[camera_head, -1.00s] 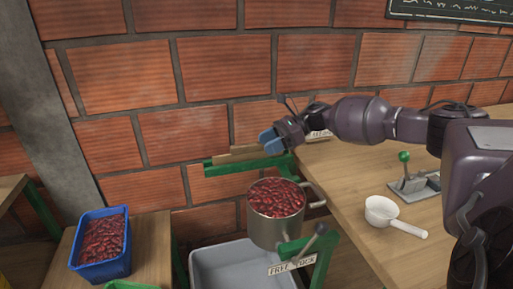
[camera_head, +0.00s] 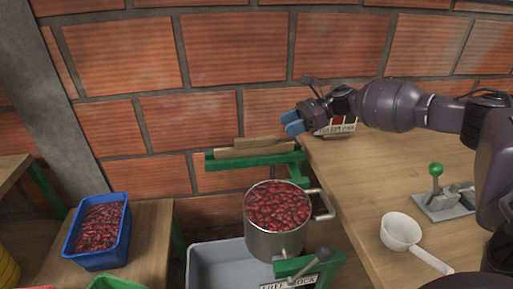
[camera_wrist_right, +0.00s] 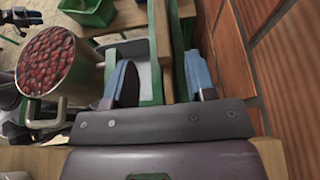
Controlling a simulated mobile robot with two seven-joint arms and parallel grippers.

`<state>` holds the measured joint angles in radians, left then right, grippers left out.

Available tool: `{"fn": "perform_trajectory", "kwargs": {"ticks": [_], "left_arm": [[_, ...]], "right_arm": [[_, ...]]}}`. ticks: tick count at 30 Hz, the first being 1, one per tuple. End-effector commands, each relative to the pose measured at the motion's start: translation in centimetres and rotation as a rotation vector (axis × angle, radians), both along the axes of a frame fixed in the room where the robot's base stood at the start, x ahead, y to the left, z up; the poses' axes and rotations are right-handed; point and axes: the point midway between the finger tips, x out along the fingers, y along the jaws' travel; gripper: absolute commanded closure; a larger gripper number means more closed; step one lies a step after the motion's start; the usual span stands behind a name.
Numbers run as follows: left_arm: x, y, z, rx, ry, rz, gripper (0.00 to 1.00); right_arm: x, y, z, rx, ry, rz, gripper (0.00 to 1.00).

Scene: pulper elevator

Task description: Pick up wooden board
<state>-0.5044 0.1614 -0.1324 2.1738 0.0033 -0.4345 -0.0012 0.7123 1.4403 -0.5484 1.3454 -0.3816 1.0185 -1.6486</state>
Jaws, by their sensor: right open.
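The wooden board (camera_head: 250,147) lies along the green bracket (camera_head: 222,162) against the brick wall in the head view. In the right wrist view the narrow wooden board (camera_wrist_right: 163,45) runs away from me, roughly in line with the gap between my fingers. My right gripper (camera_head: 293,122) is open and empty, its blue fingertips above and just beyond the board's right end. In the right wrist view my right gripper (camera_wrist_right: 160,80) shows its two blue fingers well apart. I cannot tell the exact height gap to the board.
A metal pot (camera_head: 277,222) of red cherries stands in front of the board, above a grey bin (camera_head: 215,265). A blue crate (camera_head: 95,238) of cherries is at left. The table at right holds a green-knobbed lever (camera_head: 436,180) and a white scoop (camera_head: 400,230).

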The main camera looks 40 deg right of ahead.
Motion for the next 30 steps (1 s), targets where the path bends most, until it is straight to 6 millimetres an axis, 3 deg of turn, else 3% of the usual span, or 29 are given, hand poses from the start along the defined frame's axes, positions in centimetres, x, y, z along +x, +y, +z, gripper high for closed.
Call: {"fn": "perform_trajectory", "kwargs": {"ticks": [4,13,21,30], "left_arm": [[-0.1,0.0,-0.4,0.001,0.008,-0.001,0.57],[-0.2,0.0,-0.7,0.001,0.013,-0.002,0.57],[-0.4,0.1,-1.4,0.003,0.025,-0.004,0.57],[-0.1,0.1,-1.2,0.004,0.018,-0.006,0.57]], "right_arm": [[0.9,1.9,-1.2,0.002,0.004,0.003,0.49],[1.7,3.5,-1.9,0.000,0.003,0.000,0.49],[3.2,6.3,-3.5,0.001,0.004,0.000,0.49],[3.6,7.1,-3.6,0.000,0.002,-0.001,0.49]]}}
